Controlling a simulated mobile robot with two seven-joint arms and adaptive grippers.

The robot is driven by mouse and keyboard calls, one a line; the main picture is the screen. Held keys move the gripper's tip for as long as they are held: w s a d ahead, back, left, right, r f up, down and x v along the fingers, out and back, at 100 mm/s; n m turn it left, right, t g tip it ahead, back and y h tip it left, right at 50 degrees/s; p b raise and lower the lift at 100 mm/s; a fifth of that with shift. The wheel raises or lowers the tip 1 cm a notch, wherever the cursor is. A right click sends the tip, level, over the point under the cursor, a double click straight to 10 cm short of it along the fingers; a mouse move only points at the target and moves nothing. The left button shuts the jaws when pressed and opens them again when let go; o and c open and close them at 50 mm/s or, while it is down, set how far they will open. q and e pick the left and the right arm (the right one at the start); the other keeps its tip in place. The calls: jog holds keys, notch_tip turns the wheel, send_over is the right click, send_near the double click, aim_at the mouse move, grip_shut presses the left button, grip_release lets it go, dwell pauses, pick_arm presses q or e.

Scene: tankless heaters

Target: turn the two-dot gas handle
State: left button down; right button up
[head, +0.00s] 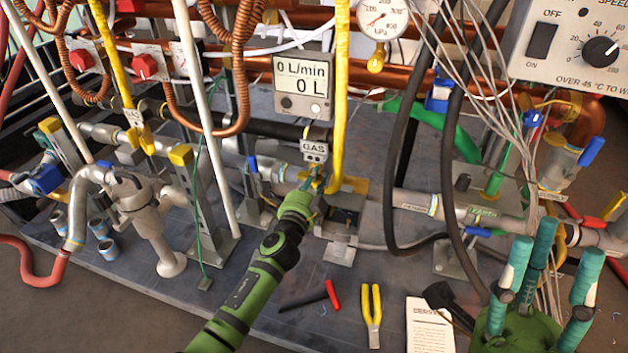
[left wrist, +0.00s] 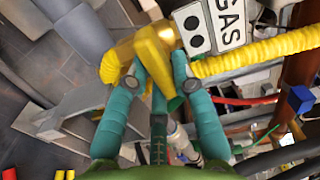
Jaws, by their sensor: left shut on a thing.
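The GAS tag with two dots (head: 314,150) hangs at the middle of the head view, and it shows large in the left wrist view (left wrist: 212,25). Next to it in the left wrist view is a yellow handle (left wrist: 151,52). My left gripper (head: 317,182) is at this valve, just below the tag; in the left wrist view its teal fingers (left wrist: 160,70) are on both sides of the yellow handle, shut on it. In the head view the gripper mostly hides the handle. My right gripper (head: 546,265) is at the lower right, fingers spread, empty and away from the valve.
Another GAS tag (head: 133,118) is at the left. Dark hoses (head: 392,150) hang to the right. Pliers (head: 371,315) and a paper sheet (head: 430,325) lie on the floor panel.

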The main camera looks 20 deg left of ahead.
pick_arm(q)
jog(key=shift+w+r, duration=0.1)
jog(key=shift+r, duration=0.25)
jog(key=c, duration=1.1)
grip_release()
jog(key=shift+o, duration=0.2)
jog(key=shift+f, duration=0.15)
jog(key=shift+f, duration=0.1)
jog(key=s, duration=1.2)
jog(key=shift+a, duration=0.15)
